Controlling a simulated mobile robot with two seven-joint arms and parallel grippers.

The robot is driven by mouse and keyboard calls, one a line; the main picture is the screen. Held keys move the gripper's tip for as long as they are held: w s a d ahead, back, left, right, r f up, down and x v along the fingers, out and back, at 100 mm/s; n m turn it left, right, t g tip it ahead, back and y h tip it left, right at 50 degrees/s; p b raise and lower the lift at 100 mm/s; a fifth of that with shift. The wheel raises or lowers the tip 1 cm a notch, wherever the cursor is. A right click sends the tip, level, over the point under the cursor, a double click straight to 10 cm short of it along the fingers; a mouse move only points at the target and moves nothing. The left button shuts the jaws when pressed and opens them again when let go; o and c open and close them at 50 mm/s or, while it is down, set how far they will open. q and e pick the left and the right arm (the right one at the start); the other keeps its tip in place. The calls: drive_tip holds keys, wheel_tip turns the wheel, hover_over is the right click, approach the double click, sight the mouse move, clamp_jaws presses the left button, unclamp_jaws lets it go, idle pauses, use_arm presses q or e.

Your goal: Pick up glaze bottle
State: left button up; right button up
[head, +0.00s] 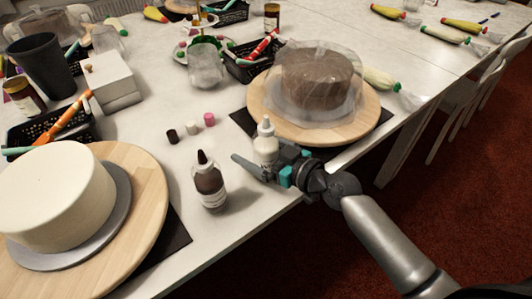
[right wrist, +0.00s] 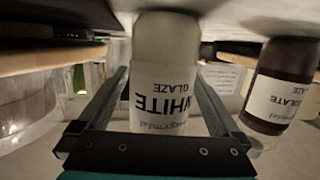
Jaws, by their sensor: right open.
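The white glaze bottle (head: 265,146) stands upright near the table's front edge. In the right wrist view it appears upside down with its "WHITE GLAZE" label (right wrist: 160,98) facing the camera. My right gripper (head: 256,163) is open, with one finger on each side of this bottle; I cannot tell whether either finger touches it. A brown chocolate glaze bottle (head: 209,182) with a dark nozzle stands just left of the gripper, and also shows in the right wrist view (right wrist: 282,88), outside the fingers. My left gripper is not in view.
A covered chocolate cake (head: 312,76) on a wooden turntable (head: 290,129) is right behind the gripper. A white cake (head: 55,195) on another turntable (head: 147,190) is at left. Several small colour jars (head: 190,128) stand behind the bottles. The table's front edge is close.

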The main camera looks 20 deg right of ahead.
drive_tip(key=shift+c, duration=0.2)
drive_tip(key=c, duration=0.9)
drive_tip(key=shift+r, duration=0.15)
